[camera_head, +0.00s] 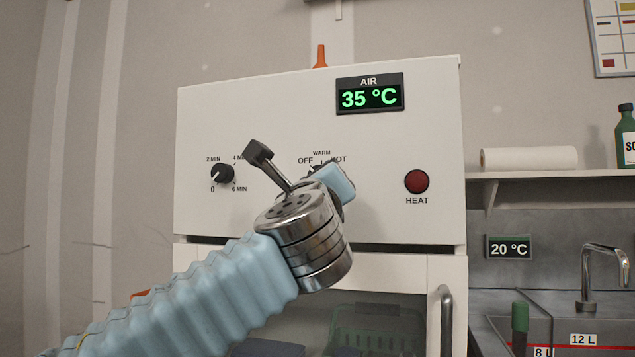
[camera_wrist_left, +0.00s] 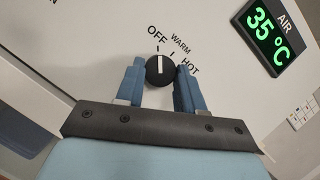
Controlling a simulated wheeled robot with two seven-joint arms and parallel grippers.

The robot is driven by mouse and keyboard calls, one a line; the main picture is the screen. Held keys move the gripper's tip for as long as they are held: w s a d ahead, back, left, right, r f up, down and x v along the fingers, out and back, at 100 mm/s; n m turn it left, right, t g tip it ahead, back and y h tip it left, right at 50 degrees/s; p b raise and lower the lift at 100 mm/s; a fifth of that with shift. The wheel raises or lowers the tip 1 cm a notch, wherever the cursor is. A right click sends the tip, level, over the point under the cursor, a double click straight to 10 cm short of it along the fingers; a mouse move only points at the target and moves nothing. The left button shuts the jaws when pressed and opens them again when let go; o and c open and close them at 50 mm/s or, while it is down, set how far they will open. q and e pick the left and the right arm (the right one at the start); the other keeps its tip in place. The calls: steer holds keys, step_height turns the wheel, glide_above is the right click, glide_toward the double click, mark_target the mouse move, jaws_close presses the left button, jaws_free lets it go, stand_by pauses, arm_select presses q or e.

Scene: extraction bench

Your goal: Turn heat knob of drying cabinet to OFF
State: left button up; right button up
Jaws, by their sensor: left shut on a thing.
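The drying cabinet (camera_head: 250,130) is a white box with a control panel. Its heat knob (camera_wrist_left: 160,70) is round and black with a white pointer line, under the labels OFF, WARM and HOT. In the left wrist view the line points up toward OFF. My left gripper (camera_wrist_left: 161,82) has its two blue fingers on either side of the knob, shut on it. In the head view my left gripper (camera_head: 335,182) hides most of the knob. The right gripper is not in view.
A black timer knob (camera_head: 222,174) is left of my gripper, pointing near 0. A dark red HEAT lamp (camera_head: 417,181) is to the right. The AIR display (camera_head: 369,97) reads 35 °C. A sink with a tap (camera_head: 590,280) stands at the right.

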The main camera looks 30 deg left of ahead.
arm_select(q)
steer(key=shift+n, duration=0.4)
steer(key=o, duration=1)
steer(key=shift+o, duration=0.2)
steer(key=shift+s, duration=0.1)
steer(key=b+v, duration=0.2)
steer(key=v, duration=1.1)
steer(key=shift+s+d, duration=0.25)
steer(key=shift+d, duration=0.05)
